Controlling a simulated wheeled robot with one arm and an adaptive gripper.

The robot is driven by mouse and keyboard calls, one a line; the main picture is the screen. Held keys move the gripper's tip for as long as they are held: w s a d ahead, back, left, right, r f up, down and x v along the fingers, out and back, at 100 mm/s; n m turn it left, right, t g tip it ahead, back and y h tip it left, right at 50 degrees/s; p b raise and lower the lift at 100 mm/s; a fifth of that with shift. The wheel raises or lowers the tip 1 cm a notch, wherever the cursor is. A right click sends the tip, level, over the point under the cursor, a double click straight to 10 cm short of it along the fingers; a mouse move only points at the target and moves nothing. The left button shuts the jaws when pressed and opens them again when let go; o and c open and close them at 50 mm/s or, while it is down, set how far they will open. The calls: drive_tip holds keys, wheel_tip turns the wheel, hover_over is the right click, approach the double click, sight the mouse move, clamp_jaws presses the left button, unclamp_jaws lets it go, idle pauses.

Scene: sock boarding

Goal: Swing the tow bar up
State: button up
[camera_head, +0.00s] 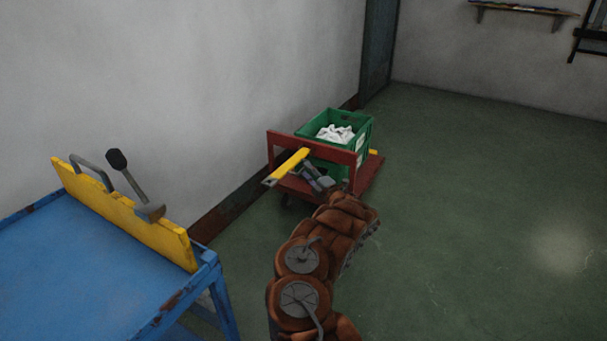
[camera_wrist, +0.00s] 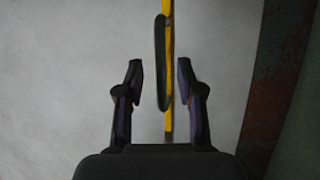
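The yellow tow bar (camera_head: 288,167) sticks out toward the lower left from the red end frame of a cart (camera_head: 360,158). How steeply it is tilted is hard to tell. My gripper (camera_head: 308,172) is close beside the bar on its right in the head view. In the wrist view my gripper (camera_wrist: 160,70) is open. The tow bar (camera_wrist: 168,115) runs lengthwise through the picture between the two fingers, with a dark rounded part (camera_wrist: 160,60) along its left side. Gaps show between the fingers and the bar, nearer on the right.
A green crate (camera_head: 365,132) with white cloth (camera_head: 336,133) in it stands on the cart. A blue table (camera_head: 80,265) with a yellow panel (camera_head: 135,222) and a dark lever (camera_head: 125,170) is at the left. The wall is close behind the cart. The floor (camera_head: 470,220) to the right is clear.

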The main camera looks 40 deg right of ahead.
drive_tip(key=shift+b+x, duration=0.35)
drive_tip(key=shift+x, duration=0.75)
clamp_jaws()
